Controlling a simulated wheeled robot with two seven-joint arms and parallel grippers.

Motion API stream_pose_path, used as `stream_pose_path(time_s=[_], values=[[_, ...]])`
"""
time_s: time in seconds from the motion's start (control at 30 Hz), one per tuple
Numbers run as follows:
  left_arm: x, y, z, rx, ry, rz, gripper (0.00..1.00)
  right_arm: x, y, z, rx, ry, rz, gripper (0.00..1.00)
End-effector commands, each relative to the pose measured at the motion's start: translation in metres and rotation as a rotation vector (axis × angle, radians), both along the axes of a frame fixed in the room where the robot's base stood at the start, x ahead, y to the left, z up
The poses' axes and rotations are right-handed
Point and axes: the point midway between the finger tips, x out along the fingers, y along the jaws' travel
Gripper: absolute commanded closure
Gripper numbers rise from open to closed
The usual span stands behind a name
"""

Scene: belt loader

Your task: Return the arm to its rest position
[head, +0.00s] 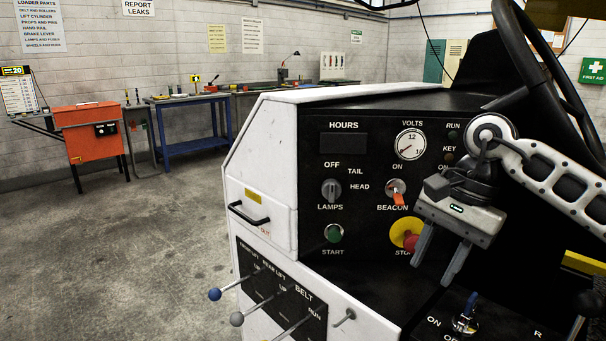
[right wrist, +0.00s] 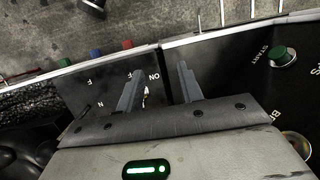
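My right gripper (head: 434,268) is in front of the black control panel (head: 343,190), on its right side. Its two fingers are apart and point down, with nothing held between them. In the right wrist view, the open gripper (right wrist: 160,84) shows over a dark plate with lettering. My right arm comes in from the right edge of the head view. My left gripper is not in view.
The red stop button (head: 411,242) is just left of the gripper, and the orange beacon switch (head: 397,195) is above it. A key switch (head: 466,322) is below. The steering wheel (head: 535,60) stands above the arm. Levers with blue (head: 215,294) and grey knobs stick out lower left.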

Motion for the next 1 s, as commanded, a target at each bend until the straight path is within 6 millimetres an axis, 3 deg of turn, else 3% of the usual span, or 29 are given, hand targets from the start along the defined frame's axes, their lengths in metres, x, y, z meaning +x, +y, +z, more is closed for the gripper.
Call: stream_pose_path(time_s=[0.03, 0.1, 0.2, 0.3, 0.4, 0.47, 0.57, 0.67, 0.73, 0.77, 0.87, 1.0], values=[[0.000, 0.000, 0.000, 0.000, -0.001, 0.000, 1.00, -0.009, 0.036, -0.023, 0.121, 0.058, -0.010, 0.63], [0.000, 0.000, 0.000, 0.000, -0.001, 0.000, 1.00, -0.025, 0.086, -0.041, 0.312, 0.153, -0.062, 0.63], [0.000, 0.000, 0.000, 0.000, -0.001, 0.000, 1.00, -0.050, 0.148, -0.050, 0.588, 0.341, -0.180, 0.63], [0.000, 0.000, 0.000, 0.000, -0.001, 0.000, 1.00, -0.071, 0.194, -0.044, 0.851, 0.588, -0.345, 0.63], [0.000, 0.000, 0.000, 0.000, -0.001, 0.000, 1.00, -0.080, 0.221, -0.030, 1.102, 0.907, -0.569, 0.63], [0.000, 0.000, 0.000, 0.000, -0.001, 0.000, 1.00, -0.079, 0.226, -0.024, 1.231, 1.120, -0.721, 0.63], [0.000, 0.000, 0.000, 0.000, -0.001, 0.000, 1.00, -0.067, 0.218, -0.026, 1.410, 1.503, -0.998, 0.63], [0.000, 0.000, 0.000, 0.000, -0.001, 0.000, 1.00, -0.052, 0.193, -0.050, 1.538, 1.914, -1.303, 0.63], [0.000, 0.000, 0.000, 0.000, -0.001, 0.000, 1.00, -0.048, 0.171, -0.082, 1.597, 2.213, -1.527, 0.63], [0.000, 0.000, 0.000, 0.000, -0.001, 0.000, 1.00, -0.048, 0.161, -0.099, -1.478, -2.150, 1.490, 0.63], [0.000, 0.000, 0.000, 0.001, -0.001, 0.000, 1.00, -0.064, 0.127, -0.164, -1.088, -1.855, 1.307, 0.63], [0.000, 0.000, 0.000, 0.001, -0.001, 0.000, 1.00, -0.111, 0.096, -0.239, -0.725, -1.508, 1.076, 0.63]])
